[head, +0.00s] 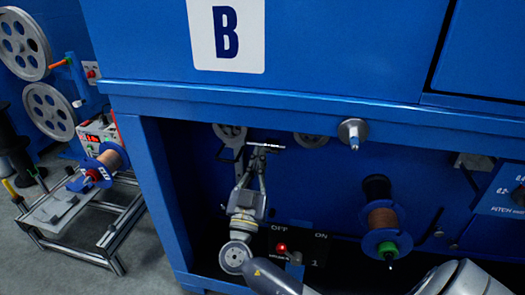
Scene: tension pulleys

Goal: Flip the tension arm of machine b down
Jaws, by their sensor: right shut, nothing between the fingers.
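Machine B is the blue cabinet (300,95) with a white sign marked "B" (226,34). My right gripper (264,152) reaches up into its open bay from below, with its fingers shut and empty. A short, pale and dark bar (268,145) lies crosswise at the fingertips; I cannot tell whether it is the tension arm or whether the fingers touch it. Grey pulleys (230,131) (310,140) show behind, partly cut off by the bay's upper edge. My left gripper is not in view.
In the bay are a red-knobbed OFF/ON switch (282,248) and a copper wire spool (383,222) to the right. A silver roller (352,132) sticks out at the bay's upper edge. A metal-frame stand (85,215) with a spool is at left.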

